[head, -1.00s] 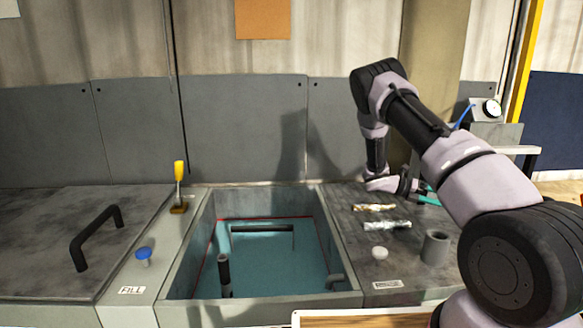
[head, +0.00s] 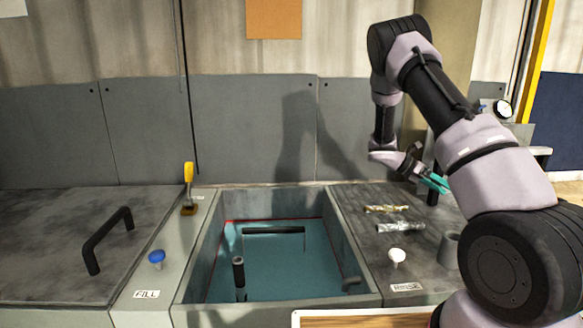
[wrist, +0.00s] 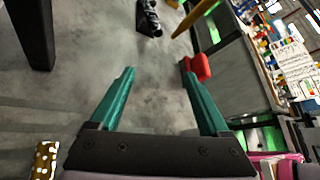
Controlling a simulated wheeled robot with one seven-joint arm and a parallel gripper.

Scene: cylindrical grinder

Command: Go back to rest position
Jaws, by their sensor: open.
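My gripper (head: 436,183) is raised above the right-hand dark worktop (head: 350,205) in the head view, with teal fingers pointing to the right. My arm bends above it and partly hides what lies behind. In the wrist view the two teal fingers of my gripper (wrist: 160,75) are spread apart with nothing between them. A red object (wrist: 197,67) shows beside the right finger; I cannot tell whether they touch.
A teal-floored basin (head: 192,290) lies left of the gripper. On the worktop are gold (head: 386,209) and silver (head: 400,227) pieces, a white knob (head: 397,254) by a label, and a grey cup (head: 450,250). A blue knob (head: 156,257) and yellow-handled lever (head: 188,175) stand left.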

